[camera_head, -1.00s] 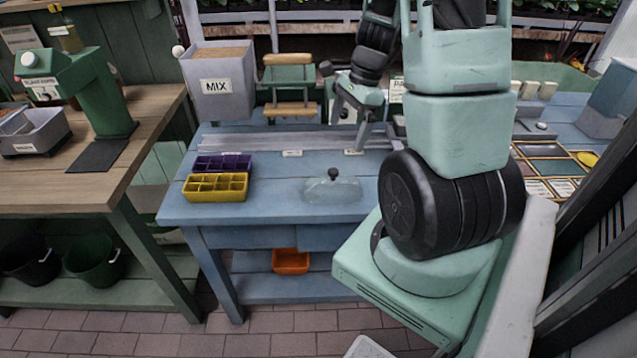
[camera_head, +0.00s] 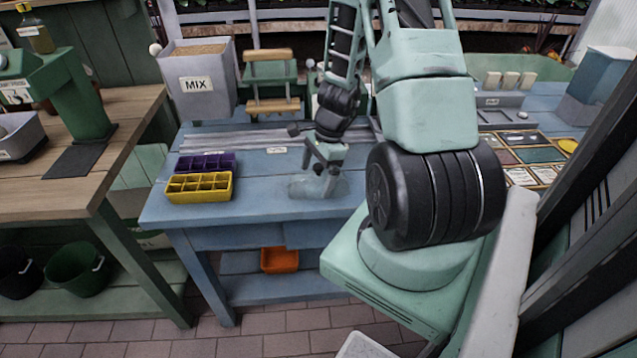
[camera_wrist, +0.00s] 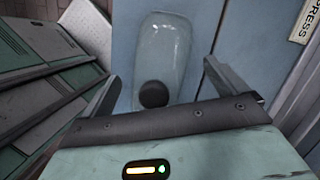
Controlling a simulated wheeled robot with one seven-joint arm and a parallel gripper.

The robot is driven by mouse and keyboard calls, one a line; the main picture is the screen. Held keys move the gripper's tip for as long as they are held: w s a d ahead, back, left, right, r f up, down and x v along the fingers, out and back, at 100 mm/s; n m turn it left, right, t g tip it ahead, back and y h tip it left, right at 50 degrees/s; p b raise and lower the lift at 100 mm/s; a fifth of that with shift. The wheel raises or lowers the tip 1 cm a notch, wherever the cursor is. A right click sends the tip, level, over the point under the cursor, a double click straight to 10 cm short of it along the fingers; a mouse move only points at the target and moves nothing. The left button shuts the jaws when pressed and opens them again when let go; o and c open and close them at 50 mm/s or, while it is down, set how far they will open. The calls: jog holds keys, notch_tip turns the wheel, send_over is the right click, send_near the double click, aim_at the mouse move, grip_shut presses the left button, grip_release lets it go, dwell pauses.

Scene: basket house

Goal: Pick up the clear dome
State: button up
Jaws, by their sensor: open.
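The clear dome (camera_head: 302,187) sits on the blue table (camera_head: 240,208), partly hidden behind my gripper in the head view. In the wrist view the clear dome (camera_wrist: 163,50) is a long see-through cover with a round black knob (camera_wrist: 153,94) near its closer end. My gripper (camera_head: 326,185) is open and points down over the dome. In the wrist view its two fingers (camera_wrist: 160,88) stand apart on either side of the knob, and nothing is between them in a grip. I cannot tell how far above the knob the fingertips are.
A yellow seedling tray (camera_head: 200,196) and a purple tray (camera_head: 206,161) lie left of the dome. A grey MIX bin (camera_head: 198,90) and a wooden-handled press (camera_head: 270,80) stand behind. The table front near the dome is clear.

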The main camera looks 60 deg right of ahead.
jog(key=shift+a+f, duration=0.15)
jog(key=shift+f, duration=0.3)
jog(key=c, duration=1.3)
jog(key=shift+o, duration=0.2)
